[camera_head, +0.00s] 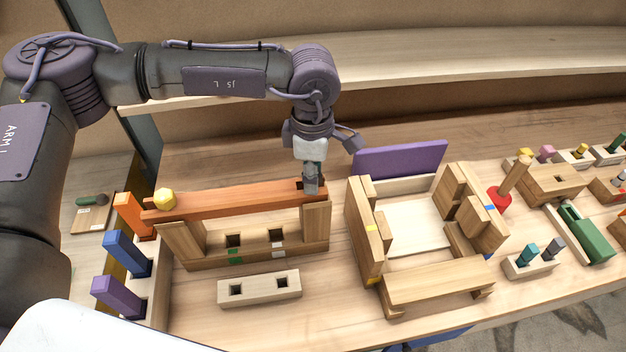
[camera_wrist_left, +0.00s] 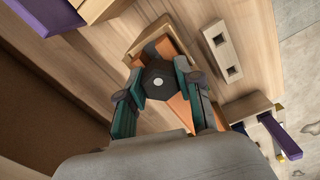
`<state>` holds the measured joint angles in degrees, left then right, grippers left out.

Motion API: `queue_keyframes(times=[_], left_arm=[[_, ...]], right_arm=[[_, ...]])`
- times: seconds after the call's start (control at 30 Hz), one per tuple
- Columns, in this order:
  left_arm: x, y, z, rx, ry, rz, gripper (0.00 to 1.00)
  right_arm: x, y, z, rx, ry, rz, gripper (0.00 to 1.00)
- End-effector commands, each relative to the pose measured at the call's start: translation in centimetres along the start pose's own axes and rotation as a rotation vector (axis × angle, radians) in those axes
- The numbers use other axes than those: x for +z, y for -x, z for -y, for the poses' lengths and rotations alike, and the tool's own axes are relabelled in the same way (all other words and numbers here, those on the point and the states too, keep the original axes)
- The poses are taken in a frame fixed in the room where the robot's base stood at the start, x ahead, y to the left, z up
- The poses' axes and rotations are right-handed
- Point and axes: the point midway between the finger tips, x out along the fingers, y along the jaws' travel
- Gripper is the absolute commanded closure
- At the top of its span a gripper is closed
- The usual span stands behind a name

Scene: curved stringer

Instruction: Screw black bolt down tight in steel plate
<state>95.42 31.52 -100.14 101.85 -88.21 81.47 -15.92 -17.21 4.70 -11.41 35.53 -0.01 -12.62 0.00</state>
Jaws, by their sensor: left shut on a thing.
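In the head view, my left gripper (camera_head: 311,188) points down at the right end of an orange beam (camera_head: 235,200). In the left wrist view, my left gripper (camera_wrist_left: 160,88) is shut on the black bolt (camera_wrist_left: 158,82), whose dark, many-sided head with a pale centre dot sits between the fingers. The bolt is over the beam's end; its shaft is hidden, so I cannot tell how deep it sits. No steel plate can be made out; the beam rests on a wooden stand (camera_head: 290,245). My right gripper is not in view.
A yellow bolt head (camera_head: 165,198) sits at the beam's left end. A wooden frame with a purple panel (camera_head: 400,160) stands close on the right. A pale block with two square holes (camera_head: 259,288) lies in front. Orange, blue and purple pieces stand in a rack at left.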

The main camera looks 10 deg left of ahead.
Motion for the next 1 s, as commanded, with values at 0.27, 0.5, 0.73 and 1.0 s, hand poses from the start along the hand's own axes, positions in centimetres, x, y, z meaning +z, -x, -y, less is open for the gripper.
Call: queue_keyframes(times=[0.27, 0.5, 0.73, 1.0], left_arm=[[-0.2, -0.7, -0.1, -0.004, -0.300, 0.004, 1.00], [-0.3, -0.8, 0.0, -0.008, -0.307, 0.001, 1.00], [-0.4, -1.7, -0.1, -0.010, -0.567, 0.008, 1.00], [-0.5, -1.7, -0.2, -0.012, -0.959, 0.017, 1.00]], right_arm=[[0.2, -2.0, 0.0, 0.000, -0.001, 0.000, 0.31], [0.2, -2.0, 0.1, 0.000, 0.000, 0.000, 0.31], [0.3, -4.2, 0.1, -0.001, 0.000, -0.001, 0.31], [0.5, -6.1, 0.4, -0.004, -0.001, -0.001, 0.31]])
